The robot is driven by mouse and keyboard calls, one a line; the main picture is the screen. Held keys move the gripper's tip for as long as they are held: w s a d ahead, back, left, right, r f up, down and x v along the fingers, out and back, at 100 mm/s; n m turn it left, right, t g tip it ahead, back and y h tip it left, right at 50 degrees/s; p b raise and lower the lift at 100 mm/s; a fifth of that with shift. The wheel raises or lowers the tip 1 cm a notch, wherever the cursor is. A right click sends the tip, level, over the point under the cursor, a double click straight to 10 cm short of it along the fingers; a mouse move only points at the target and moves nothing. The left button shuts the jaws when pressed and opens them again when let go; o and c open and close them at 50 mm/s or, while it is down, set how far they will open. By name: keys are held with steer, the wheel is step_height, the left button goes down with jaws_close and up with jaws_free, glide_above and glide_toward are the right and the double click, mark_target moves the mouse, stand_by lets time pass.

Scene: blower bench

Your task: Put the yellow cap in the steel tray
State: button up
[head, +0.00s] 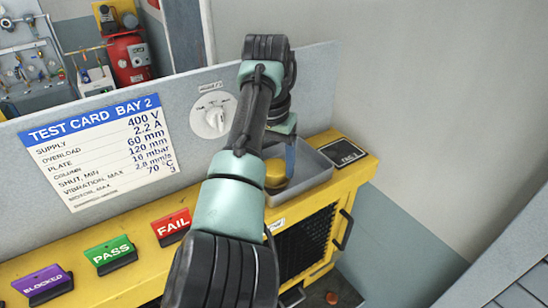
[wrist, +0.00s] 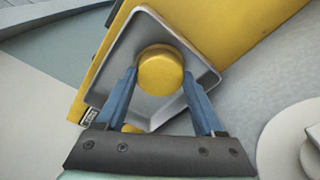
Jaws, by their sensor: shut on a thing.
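The round yellow cap (wrist: 161,71) is held between the two blue fingers of my gripper (wrist: 160,75) in the wrist view. In that view it lies inside the outline of the square steel tray (wrist: 205,76). The head view shows the cap (head: 277,173) partly hidden by my arm, at the left part of the tray (head: 318,170). I cannot tell whether the cap touches the tray floor or hangs just above it. A small yellow patch (wrist: 132,128) shows by my left finger; I cannot tell what it is.
The tray stands on the yellow bench (head: 130,255), beside a dark FAC-3 plate (head: 344,152). PASS (head: 111,254), FAIL (head: 172,227) and BLOCKED (head: 43,284) markers lie to the left. A grey panel with a dial (head: 212,118) and test card (head: 100,150) rises behind.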

mark_target(271, 172)
steer(key=o, duration=1.3)
steer(key=shift+f, duration=0.1)
steer(key=r+b, duration=0.1)
steer(key=r, duration=0.3)
steer(key=s+r+b, duration=0.1)
steer(key=r+b, duration=0.1)
steer(key=r, duration=0.2)
steer(key=r+b, duration=0.1)
steer(key=r, duration=0.3)
steer(key=shift+s+a+r, duration=0.1)
steer(key=shift+s+a, duration=0.1)
steer(key=shift+a, duration=0.05)
